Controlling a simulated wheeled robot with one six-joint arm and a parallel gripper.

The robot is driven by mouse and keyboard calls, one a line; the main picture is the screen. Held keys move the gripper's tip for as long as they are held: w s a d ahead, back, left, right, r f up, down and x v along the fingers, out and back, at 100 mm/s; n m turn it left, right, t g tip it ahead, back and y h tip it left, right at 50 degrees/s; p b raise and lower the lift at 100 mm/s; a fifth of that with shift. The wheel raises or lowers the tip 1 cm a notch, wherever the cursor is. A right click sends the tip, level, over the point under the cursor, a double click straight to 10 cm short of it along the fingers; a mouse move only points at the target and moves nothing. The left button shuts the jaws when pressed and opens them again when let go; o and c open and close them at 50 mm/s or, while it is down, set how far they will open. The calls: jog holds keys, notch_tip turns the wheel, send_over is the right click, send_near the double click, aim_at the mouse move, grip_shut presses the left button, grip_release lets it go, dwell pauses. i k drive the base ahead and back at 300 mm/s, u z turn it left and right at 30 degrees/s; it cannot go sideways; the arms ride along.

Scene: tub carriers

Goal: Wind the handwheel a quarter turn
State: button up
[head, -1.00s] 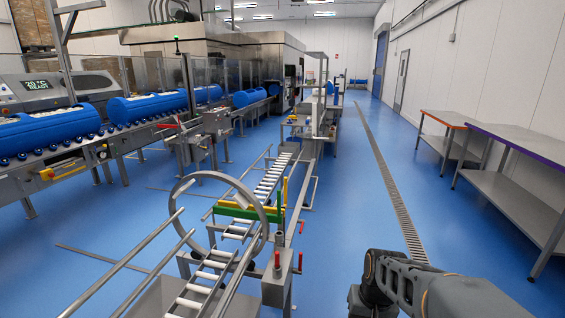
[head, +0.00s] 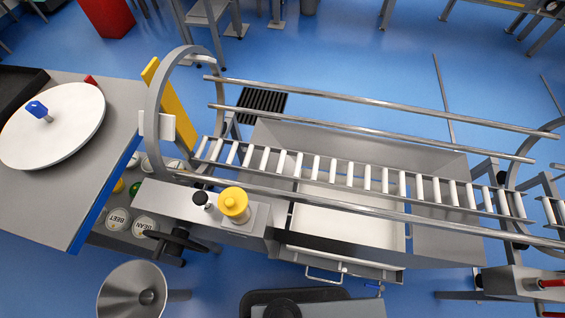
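A black wheel-like part (head: 178,241), which looks like the handwheel, sticks out from the near side of the grey metal housing (head: 185,201) at the left end of the roller track. I see it nearly edge-on, so its spokes and turn angle are hard to read. Nothing is touching it. On top of the housing stand a yellow round cap (head: 233,203) and a small black knob (head: 201,198). My gripper is not in this view.
A roller track (head: 330,171) with metal guide rails runs right over a grey trough. A grey hoop (head: 153,105) stands at its left end. Left is a table (head: 60,190) with a white disc (head: 55,125); labelled round lids (head: 118,218) sit below. A grey funnel-shaped thing (head: 120,288) is at lower left.

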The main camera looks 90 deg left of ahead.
aim_at(178, 241)
jog(key=u, duration=0.95)
jog(key=k, duration=0.45)
jog(key=u, duration=4.45)
jog(key=k, duration=0.25)
jog(key=u, duration=0.75)
